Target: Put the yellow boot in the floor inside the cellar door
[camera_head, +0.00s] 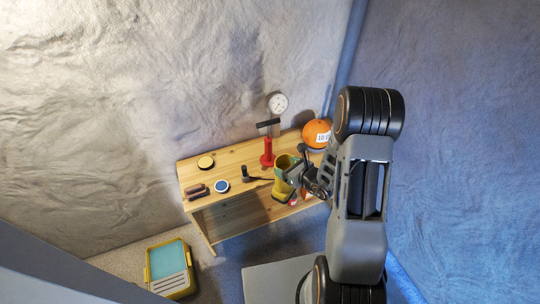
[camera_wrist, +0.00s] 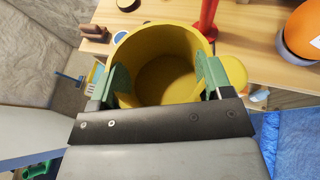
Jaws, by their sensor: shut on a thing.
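The yellow boot (camera_head: 283,184) is upright at the front edge of the wooden bench, with its open top facing up. In the wrist view the boot's round opening (camera_wrist: 155,62) fills the middle of the picture. My gripper (camera_head: 299,177) is shut on the boot, with its green fingertips at either side of the top rim; the fingers also show in the wrist view (camera_wrist: 160,83). I cannot tell whether the sole touches the bench. No cellar door can be made out.
The wooden bench (camera_head: 237,159) holds a red hand pump (camera_head: 267,152) with a gauge (camera_head: 278,104) behind it, an orange ball (camera_head: 316,134), a blue-topped tin (camera_head: 221,186) and a brush (camera_head: 199,191). A yellow-and-teal case (camera_head: 170,268) lies on the floor at lower left. Walls close in behind and right.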

